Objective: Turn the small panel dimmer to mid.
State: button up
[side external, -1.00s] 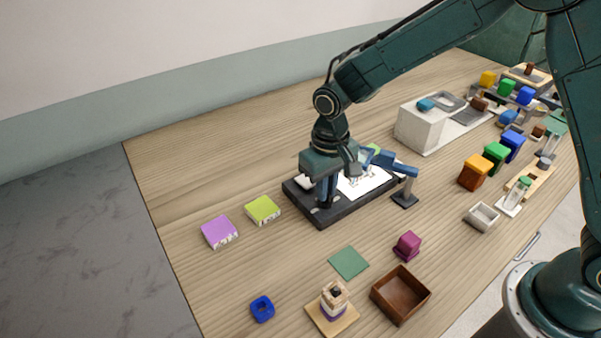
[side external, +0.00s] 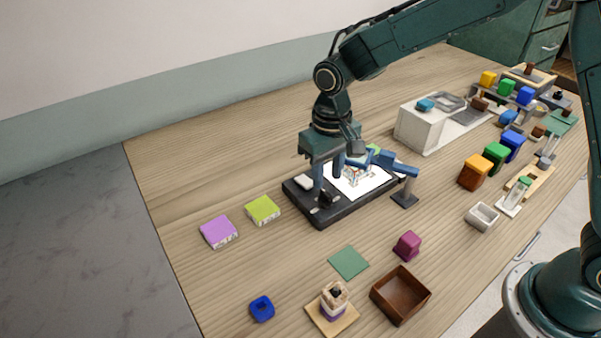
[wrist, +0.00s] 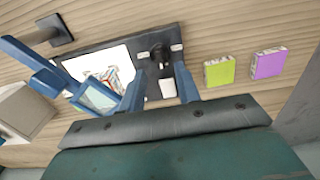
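The small black panel (side external: 345,212) lies on the wooden table and also shows in the wrist view (wrist: 200,112). Its dark dimmer knob (side external: 326,198) stands near one end; in the wrist view the knob (wrist: 159,52) has small pale marks to either side. My gripper (side external: 328,186) is above that end of the panel, pointing down. In the wrist view my gripper (wrist: 159,73) has its two blue fingers wide apart with nothing between them, and the knob appears beyond the gap. The knob's exact setting is too small to read.
A blue magnifier-like arm on a stand (side external: 404,198) reaches over the panel's white sheet (side external: 362,182), close to my gripper. Lime (side external: 263,209) and purple (side external: 219,231) blocks lie left. A white box (side external: 420,128) stands behind right. Table behind the panel is clear.

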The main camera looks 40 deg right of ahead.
aim_at(326, 192)
notch_tip(326, 192, up, 10)
jog(key=shift+f, duration=0.15)
dwell(0.3)
jog(key=s+d+r+t, duration=0.3)
jog(key=s+d+r, duration=0.65)
jog(key=s, duration=0.25)
jog(key=s+d+f+t, duration=0.1)
jog(key=s+d, duration=0.1)
jog(key=s, duration=0.4)
jog(key=s+d+f+t, duration=0.1)
jog(key=s+d, duration=0.2)
jog(key=s, duration=0.3)
jog(key=shift+s+d+f+t, duration=0.2)
jog(key=shift+s+d+t, duration=0.05)
jog(key=shift+s+t, duration=0.1)
dwell(0.5)
